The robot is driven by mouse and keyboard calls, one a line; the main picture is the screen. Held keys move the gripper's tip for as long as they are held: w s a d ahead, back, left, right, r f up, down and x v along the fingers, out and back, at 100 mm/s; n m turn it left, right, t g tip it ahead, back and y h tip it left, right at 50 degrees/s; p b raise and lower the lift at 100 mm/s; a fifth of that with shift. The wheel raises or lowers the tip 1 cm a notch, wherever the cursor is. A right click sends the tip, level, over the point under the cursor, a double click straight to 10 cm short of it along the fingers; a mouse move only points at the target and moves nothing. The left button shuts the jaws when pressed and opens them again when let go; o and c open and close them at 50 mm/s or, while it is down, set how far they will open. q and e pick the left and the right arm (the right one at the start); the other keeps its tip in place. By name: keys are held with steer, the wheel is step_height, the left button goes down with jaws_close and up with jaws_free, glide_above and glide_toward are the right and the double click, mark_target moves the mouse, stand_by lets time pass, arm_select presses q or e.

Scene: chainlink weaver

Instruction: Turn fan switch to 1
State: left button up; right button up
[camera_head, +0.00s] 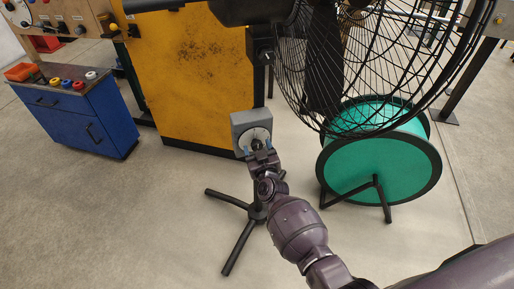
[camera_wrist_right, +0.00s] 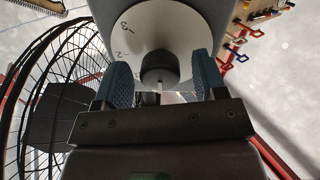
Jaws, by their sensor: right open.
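The fan switch is a grey box (camera_head: 241,122) with a round white dial (camera_head: 258,138), mounted on the fan's black stand. In the right wrist view the dial (camera_wrist_right: 140,27) shows markings, and a black knob (camera_wrist_right: 160,68) sits at its middle. My right gripper (camera_head: 257,149) is at the dial in the head view. In the wrist view its two blue-padded fingers (camera_wrist_right: 162,80) are open, one on each side of the knob, with gaps visible. The knob's pointer direction cannot be told. My left gripper is not in view.
The black caged fan (camera_head: 345,60) stands above and right of the switch. Its tripod legs (camera_head: 238,248) spread on the floor below. A green reel (camera_head: 375,160) is at right, a yellow cabinet (camera_head: 190,80) behind, and a blue drawer cabinet (camera_head: 75,118) at left.

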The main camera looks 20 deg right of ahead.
steer(key=shift+w, duration=0.25)
steer(key=shift+c, duration=0.5)
steer(key=c, duration=0.8)
